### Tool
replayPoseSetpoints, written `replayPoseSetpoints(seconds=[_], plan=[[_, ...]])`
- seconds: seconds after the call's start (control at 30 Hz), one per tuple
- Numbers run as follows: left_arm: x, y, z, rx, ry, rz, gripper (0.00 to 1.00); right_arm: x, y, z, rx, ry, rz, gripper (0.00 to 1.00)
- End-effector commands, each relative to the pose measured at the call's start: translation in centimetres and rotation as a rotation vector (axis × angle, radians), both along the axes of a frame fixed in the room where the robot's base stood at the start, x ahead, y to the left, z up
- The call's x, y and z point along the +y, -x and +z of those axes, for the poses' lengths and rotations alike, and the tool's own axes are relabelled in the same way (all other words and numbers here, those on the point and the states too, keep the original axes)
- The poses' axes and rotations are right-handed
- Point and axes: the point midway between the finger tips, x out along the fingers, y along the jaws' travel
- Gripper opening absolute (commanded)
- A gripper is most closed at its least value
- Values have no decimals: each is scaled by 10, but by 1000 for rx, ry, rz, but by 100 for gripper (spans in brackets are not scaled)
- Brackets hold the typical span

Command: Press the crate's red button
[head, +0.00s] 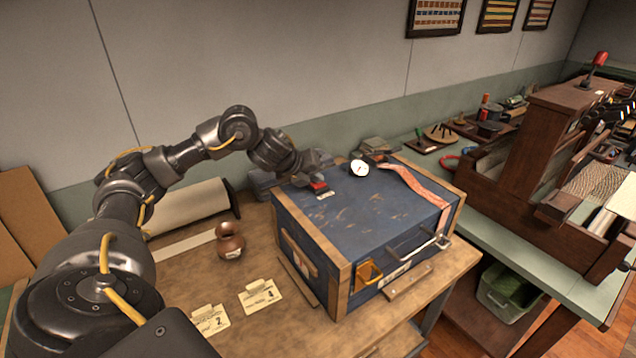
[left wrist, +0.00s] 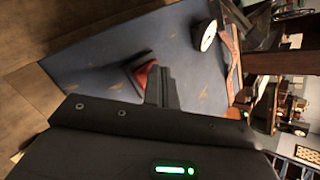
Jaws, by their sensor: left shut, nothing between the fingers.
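The blue crate (head: 365,215) with wooden edges stands on the wooden table. Its red button (head: 319,186) sits on the lid near the back left corner, with a small pale label beside it. In the left wrist view the red button (left wrist: 147,75) shows right at my fingers, partly hidden by them. My left gripper (head: 312,172) is shut and empty, with its tips just over or at the button; I cannot tell whether they touch it. The crate's top also shows in the left wrist view (left wrist: 100,55). My right gripper is not in view.
A white dial (head: 359,169) and a red patterned strap (head: 415,185) lie on the lid. A copper vase (head: 229,241) and paper tags (head: 260,295) are on the table to the left. A wooden loom (head: 520,150) stands on the green bench at right.

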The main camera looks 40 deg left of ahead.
Motion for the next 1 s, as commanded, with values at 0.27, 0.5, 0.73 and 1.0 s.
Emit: replayPoseSetpoints(seconds=[0.27, 0.5, 0.73, 1.0], plan=[[0, 0, 7, 3, 0, -2, 0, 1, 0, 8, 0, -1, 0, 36], [0, 0, 18, 2, 0, -1, 0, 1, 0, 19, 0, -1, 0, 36], [0, 0, 18, 1, 0, 0, 0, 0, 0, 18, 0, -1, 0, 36], [0, 0, 28, 1, 0, -1, 0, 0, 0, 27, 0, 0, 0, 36]])
